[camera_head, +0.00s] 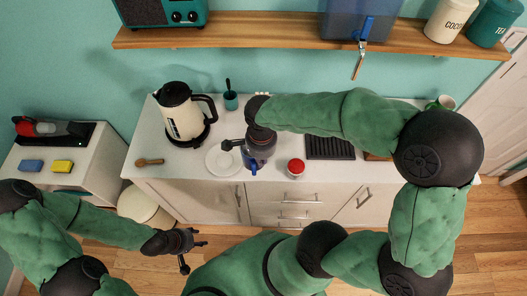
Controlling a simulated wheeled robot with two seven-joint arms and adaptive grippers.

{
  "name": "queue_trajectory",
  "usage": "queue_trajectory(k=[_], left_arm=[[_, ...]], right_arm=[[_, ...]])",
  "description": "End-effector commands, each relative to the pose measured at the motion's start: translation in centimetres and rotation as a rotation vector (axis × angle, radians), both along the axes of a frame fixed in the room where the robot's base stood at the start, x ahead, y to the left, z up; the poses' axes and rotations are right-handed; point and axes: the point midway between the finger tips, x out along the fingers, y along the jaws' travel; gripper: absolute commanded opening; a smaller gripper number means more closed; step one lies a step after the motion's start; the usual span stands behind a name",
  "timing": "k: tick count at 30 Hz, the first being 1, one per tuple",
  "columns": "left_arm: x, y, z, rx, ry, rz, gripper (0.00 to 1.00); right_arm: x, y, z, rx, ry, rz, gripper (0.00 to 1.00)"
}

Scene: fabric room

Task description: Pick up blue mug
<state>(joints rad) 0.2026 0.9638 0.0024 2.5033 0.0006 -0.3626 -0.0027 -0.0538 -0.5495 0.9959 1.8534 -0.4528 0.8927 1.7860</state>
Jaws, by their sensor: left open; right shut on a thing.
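The blue mug (262,152) is at the counter's middle, beside the round white plate (224,161). Its blue handle (253,169) points toward the counter's front edge. My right gripper (247,142) reaches down over the mug from above and is shut on it. The gripper and wrist hide part of the mug's top. I cannot tell whether the mug touches the counter or is lifted. My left gripper (190,247) is open and empty, low in front of the counter and apart from everything.
A cream kettle (183,118) stands left of the mug, with a teal cup (231,100) behind the plate. A red-topped jar (296,167) and a dark rack (330,147) are on the right. A wooden shelf (270,38) runs above. A wooden utensil (150,162) lies at left.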

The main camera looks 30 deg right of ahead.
Motion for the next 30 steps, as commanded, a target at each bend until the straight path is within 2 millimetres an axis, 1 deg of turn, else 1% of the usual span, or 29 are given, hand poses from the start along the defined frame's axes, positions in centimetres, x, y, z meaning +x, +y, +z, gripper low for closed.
queue_trajectory(k=[1, 6, 15, 21, 30], left_arm=[[0.0, 0.0, 0.2, 0.000, 0.000, 0.000, 0.49], [0.0, 0.0, 0.4, 0.000, 0.000, 0.000, 0.49], [0.0, 0.0, 0.7, 0.000, 0.000, 0.000, 0.49], [0.0, 0.0, 0.8, 0.000, 0.000, 0.000, 0.49], [0.0, 0.0, 0.9, 0.000, 0.000, 0.000, 0.49]], right_arm=[[-0.3, 0.4, 0.5, 0.001, -0.005, 0.001, 0.00], [-1.4, 1.6, 1.2, 0.001, -0.006, 0.002, 0.00], [-3.0, 3.1, 2.1, 0.001, -0.005, 0.001, 0.00], [-3.7, 3.8, 2.5, 0.001, -0.004, -0.001, 0.00], [-4.1, 4.2, 2.8, 0.001, -0.004, -0.001, 0.00]])
